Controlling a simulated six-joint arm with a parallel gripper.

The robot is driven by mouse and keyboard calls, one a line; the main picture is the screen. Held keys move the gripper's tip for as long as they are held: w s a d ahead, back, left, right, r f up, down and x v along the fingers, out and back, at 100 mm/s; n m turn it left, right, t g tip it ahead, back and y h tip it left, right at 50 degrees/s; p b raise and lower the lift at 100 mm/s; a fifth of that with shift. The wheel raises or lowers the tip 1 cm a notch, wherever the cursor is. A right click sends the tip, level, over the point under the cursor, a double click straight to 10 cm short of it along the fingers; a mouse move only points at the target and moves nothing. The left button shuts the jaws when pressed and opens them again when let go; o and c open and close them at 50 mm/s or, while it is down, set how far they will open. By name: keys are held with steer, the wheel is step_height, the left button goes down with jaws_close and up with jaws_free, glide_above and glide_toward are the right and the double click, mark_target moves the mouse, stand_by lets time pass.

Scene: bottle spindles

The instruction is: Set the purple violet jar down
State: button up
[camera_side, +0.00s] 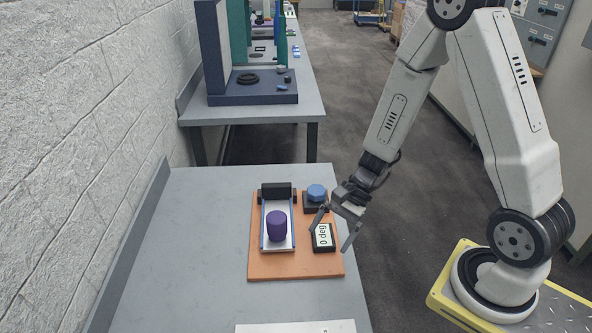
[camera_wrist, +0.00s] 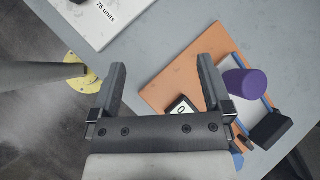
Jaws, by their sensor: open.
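The purple violet jar (camera_side: 277,226) stands upright on a white tray with blue side rails (camera_side: 264,238) on an orange board (camera_side: 262,268). In the wrist view the jar (camera_wrist: 246,82) is to the right of my gripper (camera_wrist: 160,82), beyond the right finger. In the side view my gripper (camera_side: 333,240) is open and empty, to the right of the jar and apart from it, above the board's right edge.
A black roller-like block (camera_side: 276,190) is at the tray's far end. A blue knob (camera_side: 316,193) and a display reading "0 deg" (camera_side: 323,236) are on the board's right. A white card (camera_side: 295,327) lies at the near edge. The table's left is clear.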

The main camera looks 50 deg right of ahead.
step_height(320, 180, up, 8)
steer(key=s+d+n+t+h, duration=0.1)
steer(key=s+d+n+h, duration=0.1)
steer(key=n+h, duration=0.6)
steer(key=d+n, duration=0.1)
steer(key=n, duration=0.6)
steer(key=shift+f+t+h, duration=0.25)
steer(key=shift+t+h, duration=0.05)
steer(key=shift+t, duration=0.1)
